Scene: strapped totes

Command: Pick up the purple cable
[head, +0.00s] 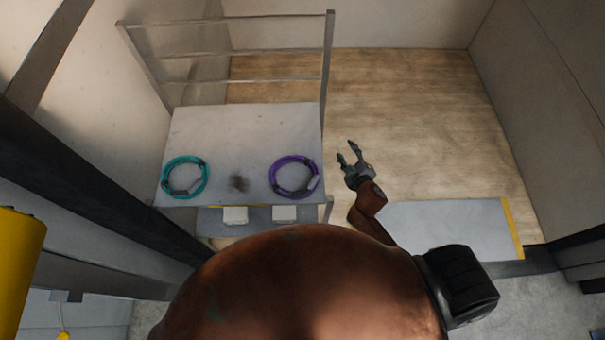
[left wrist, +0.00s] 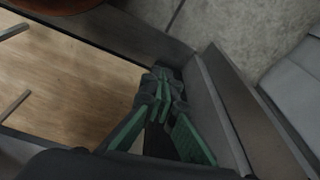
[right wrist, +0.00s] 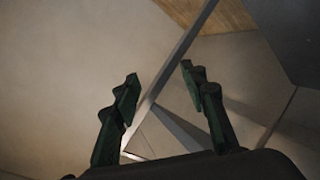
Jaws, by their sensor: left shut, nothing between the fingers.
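The purple cable (head: 294,177) is a coiled loop lying at the right side of the grey shelf top (head: 235,130) in the head view. A teal coiled cable (head: 185,177) lies at the left side of the same top. My right gripper (head: 347,154) is open and empty, to the right of the shelf and apart from the purple cable. Its spread green fingers also show in the right wrist view (right wrist: 160,78), with nothing between them. My left gripper (left wrist: 160,86) is shut and empty in the left wrist view. Neither wrist view shows a cable.
A rack frame (head: 326,60) rises behind the shelf top. White boxes (head: 236,215) sit on a lower level. A grey panel with a yellow edge (head: 450,228) lies to the right. The wooden floor (head: 410,110) is clear. A dark post (head: 90,180) stands at left.

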